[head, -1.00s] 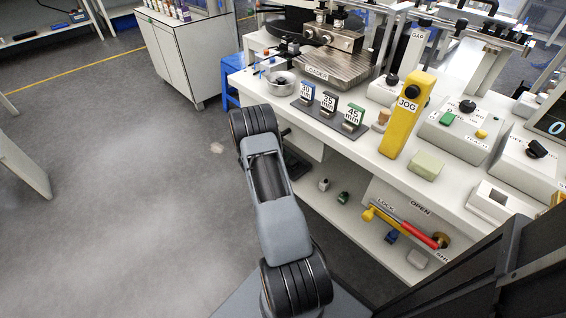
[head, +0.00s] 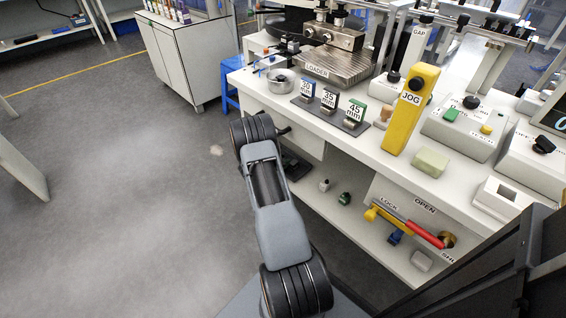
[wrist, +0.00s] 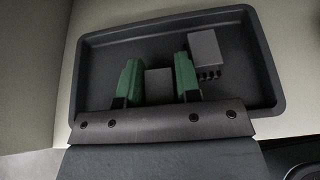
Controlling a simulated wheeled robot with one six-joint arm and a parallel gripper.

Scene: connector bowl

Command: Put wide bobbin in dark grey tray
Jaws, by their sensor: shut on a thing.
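The dark grey tray (wrist: 258,50) fills much of the wrist view, with its raised rim around a flat dark floor. My gripper (wrist: 158,80) is over the tray, its two green fingertips shut on a grey block, the wide bobbin (wrist: 158,88). The fingers and the gripper's dark body hide part of the bobbin and the tray's near side. I cannot tell whether the bobbin touches the floor. In the head view my arm hides my gripper and the bobbin.
A second grey block (wrist: 206,48) with a row of dark pins lies in the tray, close beside the right fingertip. In the head view, the white bench (head: 350,150) has a lower shelf (head: 335,215) with small parts. A yellow JOG post (head: 409,115) stands on top.

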